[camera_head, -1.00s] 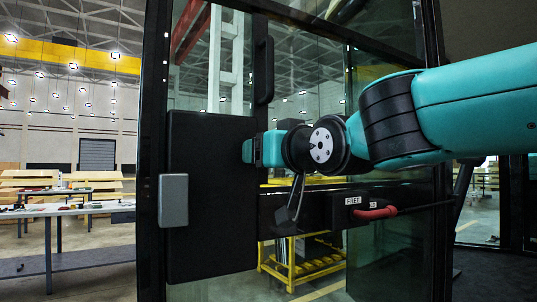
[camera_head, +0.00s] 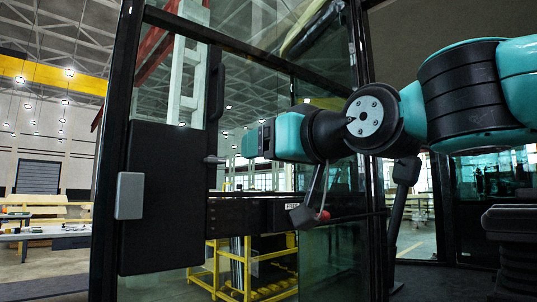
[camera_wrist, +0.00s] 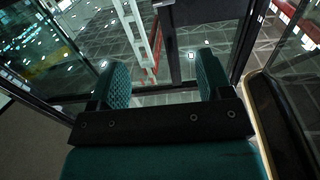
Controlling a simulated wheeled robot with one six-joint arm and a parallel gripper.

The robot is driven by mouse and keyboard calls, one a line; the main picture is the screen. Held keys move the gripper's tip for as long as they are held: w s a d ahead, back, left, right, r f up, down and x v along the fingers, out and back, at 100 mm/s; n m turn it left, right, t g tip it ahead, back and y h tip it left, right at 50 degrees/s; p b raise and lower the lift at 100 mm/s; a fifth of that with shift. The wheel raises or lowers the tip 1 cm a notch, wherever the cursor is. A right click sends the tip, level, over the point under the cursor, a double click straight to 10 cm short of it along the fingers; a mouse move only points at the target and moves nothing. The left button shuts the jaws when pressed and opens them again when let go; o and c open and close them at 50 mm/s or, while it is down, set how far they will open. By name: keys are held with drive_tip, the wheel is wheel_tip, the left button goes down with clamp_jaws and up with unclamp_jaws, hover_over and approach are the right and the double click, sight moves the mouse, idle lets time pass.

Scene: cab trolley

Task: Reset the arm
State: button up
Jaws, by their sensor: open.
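My gripper (camera_head: 250,142) is at the left end of my teal arm in the head view, in front of the glass cab door. In the wrist view my gripper (camera_wrist: 164,78) has two teal ridged finger pads standing well apart, with nothing between them. Beyond the pads are glass and dark frame bars. A small lever (camera_head: 214,159) sticks out at the right edge of the door's black panel (camera_head: 160,200), just left of my gripper. The fingertips look clear of it, but the exact gap cannot be told.
The door has a dark frame (camera_head: 108,150), a vertical grab handle (camera_head: 216,92) and a dark crossbar (camera_head: 245,214). A yellow rack (camera_head: 250,270) stands beyond the glass. In the wrist view a black padded part (camera_wrist: 278,125) is close at right.

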drive_tip(key=shift+s+a, duration=0.1)
drive_tip(key=shift+a, duration=0.2)
drive_tip(key=s+d+f+g+h+p, duration=0.1)
drive_tip(key=s+d+f+g+p, duration=0.15)
drive_tip(key=f, duration=0.35)
drive_tip(key=s+d+f+g+h+p, duration=0.1)
drive_tip(key=f+g, duration=0.2)
drive_tip(key=f, duration=0.2)
drive_tip(key=s+d+f+g+h+p, duration=0.1)
drive_tip(key=s+f+g+p, duration=0.1)
drive_tip(key=f, duration=0.4)
drive_tip(key=s+d+f+g+h+p, duration=0.1)
drive_tip(key=s+d+f+g, duration=0.2)
drive_tip(key=s, duration=0.4)
drive_tip(key=s+d+f+g+h+p, duration=0.1)
drive_tip(key=s+d+f+g, duration=0.2)
drive_tip(key=s+f, duration=0.4)
drive_tip(key=shift+s+f+n+g+p, duration=0.35)
drive_tip(key=shift+s+g, duration=0.25)
drive_tip(key=shift+g, duration=0.25)
drive_tip(key=shift+d, duration=0.1)
drive_tip(key=shift+c, duration=0.4)
